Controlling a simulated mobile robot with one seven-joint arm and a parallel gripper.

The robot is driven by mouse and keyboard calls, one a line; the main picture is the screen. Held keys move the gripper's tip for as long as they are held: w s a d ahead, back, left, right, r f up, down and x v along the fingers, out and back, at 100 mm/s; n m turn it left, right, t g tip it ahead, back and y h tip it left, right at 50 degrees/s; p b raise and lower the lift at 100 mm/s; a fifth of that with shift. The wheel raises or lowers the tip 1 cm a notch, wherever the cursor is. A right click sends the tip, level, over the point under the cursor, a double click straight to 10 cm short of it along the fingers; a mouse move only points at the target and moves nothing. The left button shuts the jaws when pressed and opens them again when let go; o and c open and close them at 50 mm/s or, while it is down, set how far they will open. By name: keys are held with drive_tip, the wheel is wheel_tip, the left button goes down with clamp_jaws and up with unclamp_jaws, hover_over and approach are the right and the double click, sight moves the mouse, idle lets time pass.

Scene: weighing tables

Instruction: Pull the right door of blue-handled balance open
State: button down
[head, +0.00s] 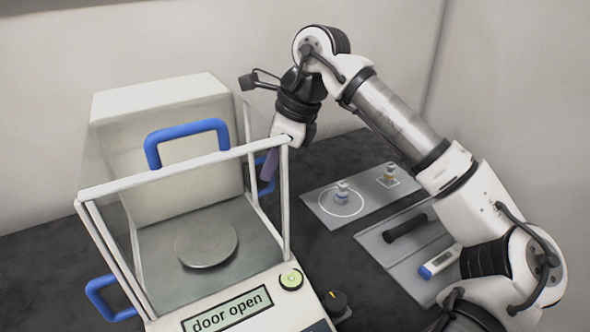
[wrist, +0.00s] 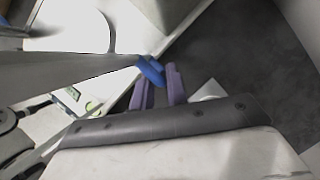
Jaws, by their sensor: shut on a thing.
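The blue-handled balance (head: 160,110) stands at left in the head view, a white-framed glass box with a round pan (head: 206,244). It has blue handles on its top (head: 187,128) and left side (head: 97,298). The right door's blue handle (head: 271,184) is partly hidden behind the front right post and my fingers; it also shows in the wrist view (wrist: 150,70). My gripper (head: 268,166) comes down on the right side, its purple fingers (wrist: 160,88) shut on that handle. The display (head: 227,311) reads "door open". How far the right door stands open is hard to tell.
Right of the balance, a grey mat (head: 320,206) carries two small vials (head: 342,192) (head: 390,173). Nearer, a grey tray (head: 395,262) holds a black-handled tool (head: 405,229) and a blue-and-white device (head: 440,262). A dark knob (head: 335,302) is by the balance's front. Walls stand behind.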

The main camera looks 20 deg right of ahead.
drive_tip(key=shift+w, duration=0.9)
drive_tip(key=c, duration=1.5)
unclamp_jaws()
drive_tip(key=shift+a, duration=0.1)
drive_tip(key=shift+r, duration=0.1)
drive_tip(key=v, duration=1.3)
drive_tip(key=shift+s+r, duration=0.1)
drive_tip(key=shift+r, duration=0.3)
